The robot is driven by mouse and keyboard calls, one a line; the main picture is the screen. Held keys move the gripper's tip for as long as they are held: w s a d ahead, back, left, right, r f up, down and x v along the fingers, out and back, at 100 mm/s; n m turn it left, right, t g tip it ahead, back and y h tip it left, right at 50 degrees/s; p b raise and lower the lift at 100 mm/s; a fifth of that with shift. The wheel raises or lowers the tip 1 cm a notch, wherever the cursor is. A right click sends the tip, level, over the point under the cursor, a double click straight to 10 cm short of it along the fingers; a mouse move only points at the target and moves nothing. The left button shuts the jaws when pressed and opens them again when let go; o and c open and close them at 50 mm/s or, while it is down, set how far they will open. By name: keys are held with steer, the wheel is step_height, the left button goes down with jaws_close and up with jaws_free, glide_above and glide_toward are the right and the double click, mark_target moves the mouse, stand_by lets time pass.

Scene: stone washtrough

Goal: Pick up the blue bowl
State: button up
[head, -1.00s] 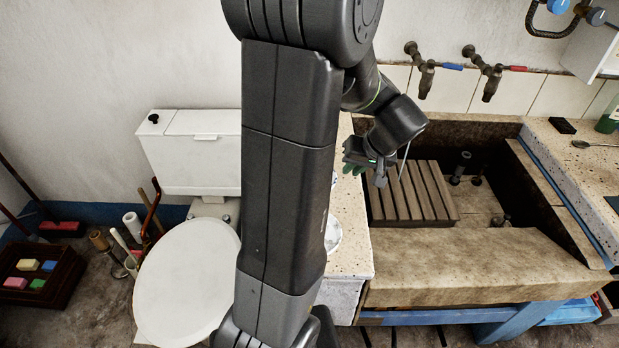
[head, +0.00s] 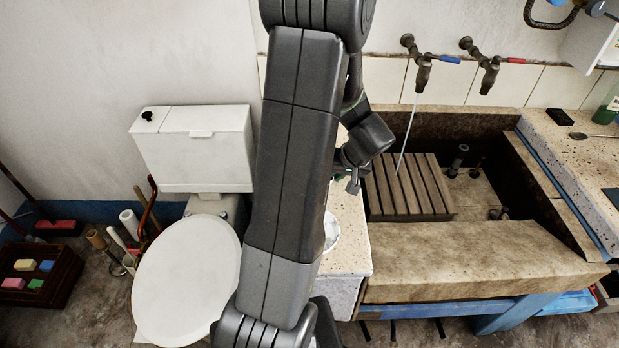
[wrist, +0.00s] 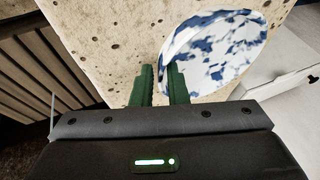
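The blue bowl (wrist: 222,48), white with blue patches, stands on the speckled counter in the wrist view. My gripper (wrist: 160,72) has two green fingers with a narrow gap between them. Its right finger overlaps the bowl's left edge in the picture; the left finger is over bare counter. Whether the fingers touch the bowl I cannot tell. In the head view my gripper (head: 345,178) is above the counter left of the stone trough, partly hidden by my arm. My arm also hides most of the counter's left part there.
The stone trough (head: 470,250) with a slatted wooden rack (head: 408,188) lies to the right, with water running from a tap (head: 422,75). A white dish (head: 331,230) shows at my arm's edge. A toilet (head: 188,275) stands at the left.

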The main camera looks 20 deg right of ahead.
steer(key=shift+w, duration=0.1)
steer(key=shift+c, duration=1.2)
steer(key=shift+w+a, duration=0.1)
jaws_close()
